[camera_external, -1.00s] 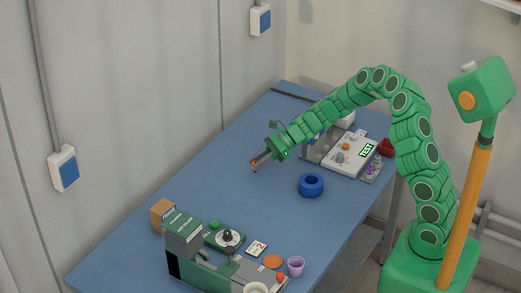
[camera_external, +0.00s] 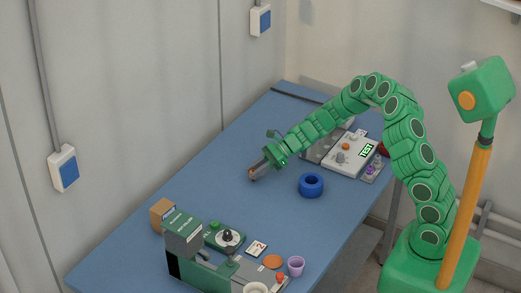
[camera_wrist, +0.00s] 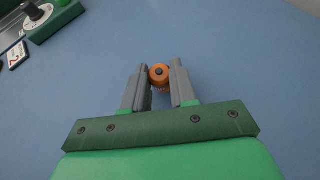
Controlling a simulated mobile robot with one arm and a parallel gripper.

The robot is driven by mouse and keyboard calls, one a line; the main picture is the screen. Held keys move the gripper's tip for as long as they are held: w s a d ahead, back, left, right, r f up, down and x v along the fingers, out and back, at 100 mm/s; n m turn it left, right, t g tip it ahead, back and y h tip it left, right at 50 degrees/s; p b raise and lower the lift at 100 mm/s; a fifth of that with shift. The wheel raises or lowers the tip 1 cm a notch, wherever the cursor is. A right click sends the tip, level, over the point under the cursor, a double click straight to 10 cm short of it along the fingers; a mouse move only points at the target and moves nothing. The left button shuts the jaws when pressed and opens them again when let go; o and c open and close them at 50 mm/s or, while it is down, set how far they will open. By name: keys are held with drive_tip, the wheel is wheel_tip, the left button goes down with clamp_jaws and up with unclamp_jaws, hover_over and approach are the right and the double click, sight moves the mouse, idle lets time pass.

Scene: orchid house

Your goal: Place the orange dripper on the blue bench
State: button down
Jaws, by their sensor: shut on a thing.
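The orange dripper (camera_wrist: 160,73) is between the fingertips of my gripper (camera_wrist: 160,82) in the wrist view, round with a dark centre. My gripper is shut on it. In the external view my gripper (camera_external: 254,174) is low over the middle of the blue bench (camera_external: 210,190), and only a small orange-brown bit of the dripper shows at the fingertips. I cannot tell whether the dripper touches the bench surface. The bench top around it is bare.
A blue ring (camera_external: 311,185) lies right of my gripper. A green and grey machine (camera_external: 185,235), a dial box (camera_external: 227,237), a cardboard box (camera_external: 162,214) and a purple cup (camera_external: 296,266) stand at the near end. A white test device (camera_external: 349,155) stands at the right.

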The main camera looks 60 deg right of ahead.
drive_tip(key=c, duration=0.9)
unclamp_jaws()
